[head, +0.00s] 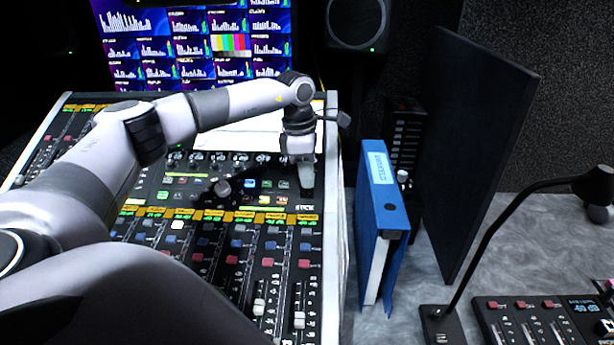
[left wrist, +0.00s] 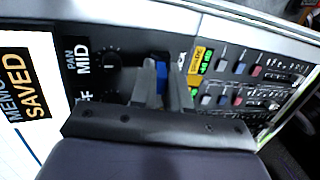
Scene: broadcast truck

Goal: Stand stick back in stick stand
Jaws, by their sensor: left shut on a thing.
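My left gripper (head: 306,183) points down at the right edge of the mixing console, just above the printed stick label (head: 304,207). In the left wrist view its two grey fingers (left wrist: 166,90) are close together, with a small blue piece (left wrist: 161,76) between them. I take this blue piece to be the stick; most of it is hidden by the fingers. In the head view the fingers hide it. I cannot make out the stick stand clearly, nor tell whether the stick touches it. My right gripper is not in view.
The console (head: 185,215) is crowded with knobs and faders. A dark piece with a grey knob (head: 222,187) sits left of the gripper. A blue binder (head: 381,200) stands right of the console, beside a dark panel (head: 475,140). A gooseneck lamp (head: 500,215) is further right.

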